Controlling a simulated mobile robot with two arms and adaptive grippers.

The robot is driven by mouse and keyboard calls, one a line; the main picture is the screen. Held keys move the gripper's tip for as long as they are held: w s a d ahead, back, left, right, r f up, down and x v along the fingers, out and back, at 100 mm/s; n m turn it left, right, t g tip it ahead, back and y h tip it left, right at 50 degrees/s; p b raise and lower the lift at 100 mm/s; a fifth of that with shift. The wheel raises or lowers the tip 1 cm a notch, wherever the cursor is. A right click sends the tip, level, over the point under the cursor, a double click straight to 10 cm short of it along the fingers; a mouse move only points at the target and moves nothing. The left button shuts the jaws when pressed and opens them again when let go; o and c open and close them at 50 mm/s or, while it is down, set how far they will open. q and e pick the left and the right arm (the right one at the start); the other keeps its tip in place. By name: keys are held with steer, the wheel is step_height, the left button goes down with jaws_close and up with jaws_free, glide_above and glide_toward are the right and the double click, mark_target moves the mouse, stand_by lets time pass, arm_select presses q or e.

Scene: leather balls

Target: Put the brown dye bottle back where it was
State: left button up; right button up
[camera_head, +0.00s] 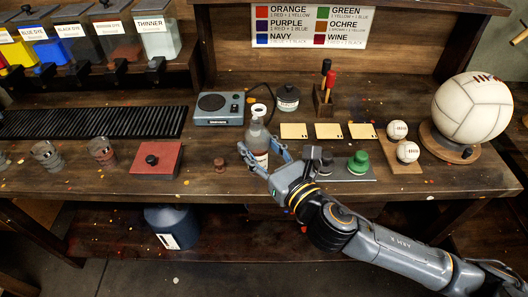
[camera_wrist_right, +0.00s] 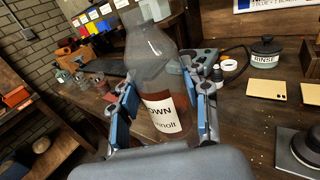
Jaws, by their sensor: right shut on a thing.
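The brown dye bottle (camera_head: 259,137) is a clear bottle with brown liquid low inside. Its white label reads "OWN" in the right wrist view (camera_wrist_right: 162,112). My right gripper (camera_head: 266,151) is shut around its body, with blue-padded fingers on either side (camera_wrist_right: 158,100). The bottle is upright or nearly so, near the middle of the workbench (camera_head: 215,165). I cannot tell whether its base touches the wood. My left gripper is not in view.
A grey scale (camera_head: 219,108), a white ring (camera_wrist_right: 230,65) and a rinse pot (camera_head: 287,97) are behind the bottle. Yellow cards (camera_head: 294,131) and a green-knobbed piece (camera_head: 359,163) are right.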

steer(key=shift+w+d+f+b, duration=0.2)
steer(key=shift+w+f+b, duration=0.1)
steer(key=shift+w+f, duration=1.7)
steer(key=shift+w+d+f+b, duration=0.2)
steer(key=shift+w+f+b, duration=0.15)
steer(key=shift+w+f, duration=1.65)
steer(key=shift+w+d+f+b, duration=0.2)
steer(key=shift+w+f+b, duration=0.1)
steer(key=shift+w+f, duration=1.65)
steer(key=shift+s, duration=0.1)
steer(key=shift+f, duration=0.1)
steer(key=shift+f, duration=0.15)
steer(key=o, duration=1.3)
steer(key=shift+c, duration=0.2)
